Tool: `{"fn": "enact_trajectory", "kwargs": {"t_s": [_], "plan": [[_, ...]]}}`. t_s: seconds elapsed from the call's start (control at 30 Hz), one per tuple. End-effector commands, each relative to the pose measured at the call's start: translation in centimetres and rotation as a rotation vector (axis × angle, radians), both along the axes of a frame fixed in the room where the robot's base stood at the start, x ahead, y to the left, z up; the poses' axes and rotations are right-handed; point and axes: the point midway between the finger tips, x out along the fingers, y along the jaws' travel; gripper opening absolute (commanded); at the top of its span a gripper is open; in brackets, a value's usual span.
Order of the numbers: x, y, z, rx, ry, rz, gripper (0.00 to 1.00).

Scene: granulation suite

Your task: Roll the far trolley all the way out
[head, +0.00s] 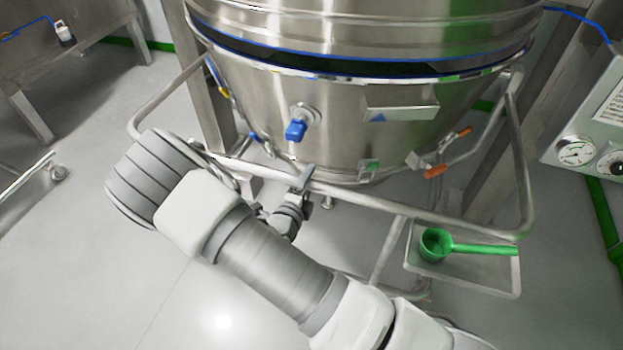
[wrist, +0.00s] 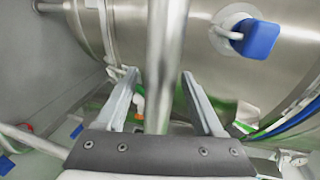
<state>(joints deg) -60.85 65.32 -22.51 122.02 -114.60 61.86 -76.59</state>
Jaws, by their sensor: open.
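A trolley with a tubular steel push rail (head: 430,213) carries a large conical steel bowl (head: 345,125). The bowl sits under a steel vessel (head: 370,30), with a dark gap and blue rims between them. My gripper (head: 302,180) is at the rail's front bar, left of its middle. In the wrist view, my gripper (wrist: 157,85) is open, and the bar (wrist: 166,40) passes between its two fingers with space on both sides. A blue valve knob (head: 296,130) on the bowl also shows in the wrist view (wrist: 260,40). My arm hides part of the trolley's lower left.
A small tray (head: 490,278) with a green scoop (head: 437,244) hangs at the rail's right. A gauge panel (head: 600,140) stands at right, and steel posts flank the bowl. Another steel rail (head: 28,178) shows at the left edge. Grey floor (head: 95,270) is clear at lower left.

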Motion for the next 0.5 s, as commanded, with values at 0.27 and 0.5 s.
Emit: {"fn": "enact_trajectory", "kwargs": {"t_s": [0.27, 0.5], "plan": [[2.1, -0.8, -0.5, 0.000, 0.001, 0.000, 0.69], [2.1, -0.8, -0.4, 0.000, 0.001, 0.001, 0.69]]}}
